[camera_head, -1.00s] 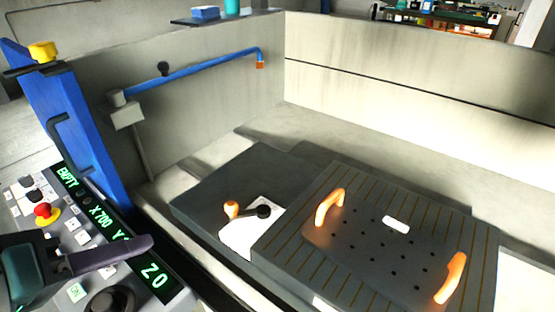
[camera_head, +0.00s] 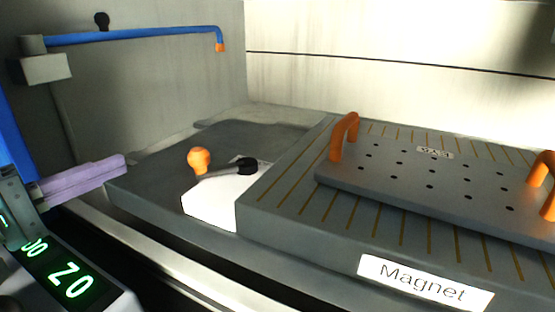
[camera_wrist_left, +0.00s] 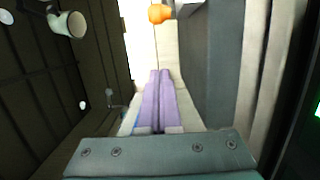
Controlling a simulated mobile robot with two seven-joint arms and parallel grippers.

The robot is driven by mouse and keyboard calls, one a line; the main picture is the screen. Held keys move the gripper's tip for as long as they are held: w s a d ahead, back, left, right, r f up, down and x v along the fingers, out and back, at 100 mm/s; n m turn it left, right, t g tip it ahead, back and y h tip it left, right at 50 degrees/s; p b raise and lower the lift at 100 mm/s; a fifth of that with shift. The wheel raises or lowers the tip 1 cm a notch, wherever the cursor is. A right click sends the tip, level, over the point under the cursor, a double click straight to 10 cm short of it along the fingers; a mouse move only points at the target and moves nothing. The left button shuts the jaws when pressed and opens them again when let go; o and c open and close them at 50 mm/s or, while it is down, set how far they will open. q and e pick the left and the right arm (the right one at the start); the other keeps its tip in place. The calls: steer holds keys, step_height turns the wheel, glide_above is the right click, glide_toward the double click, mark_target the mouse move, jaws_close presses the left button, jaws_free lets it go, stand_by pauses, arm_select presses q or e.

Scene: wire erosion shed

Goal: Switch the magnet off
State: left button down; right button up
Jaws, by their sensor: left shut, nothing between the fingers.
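The magnet is a grey block (camera_head: 300,232) with gold stripes on top and a "Magnet" label (camera_head: 425,281) on its front. At its left end is a white plate (camera_head: 212,203) with a dark lever. The lever has a black hub (camera_head: 246,164) and an orange ball knob (camera_head: 199,160) pointing left. My left gripper (camera_head: 122,162) is shut and empty, its purple fingers left of the knob and apart from it. In the left wrist view the shut fingers (camera_wrist_left: 160,75) point toward the orange knob (camera_wrist_left: 160,13) at the top edge. My right gripper is out of view.
A perforated plate (camera_head: 400,190) with two orange handles (camera_head: 343,137) rests on the magnet. A blue pipe (camera_head: 130,37) runs along the back left wall. A control panel with green digits (camera_head: 72,280) is at lower left. Dark bed (camera_head: 150,180) around the lever is clear.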

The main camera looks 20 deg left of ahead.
arm_select(q)
steer(key=shift+w+d, duration=0.1)
stand_by(0.3)
steer(key=b+x, duration=0.3)
steer(key=x, duration=0.6)
steer(key=shift+w+f, duration=0.1)
steer(key=shift+w, duration=0.1)
steer(key=shift+w+d, duration=0.15)
steer(key=shift+d, duration=0.15)
steer(key=shift+s+d+p, duration=0.6)
steer(key=shift+s+d, duration=0.1)
steer(key=shift+d, duration=0.15)
steer(key=shift+s+d, duration=0.45)
steer(key=shift+d, duration=0.15)
steer(key=shift+p, duration=0.3)
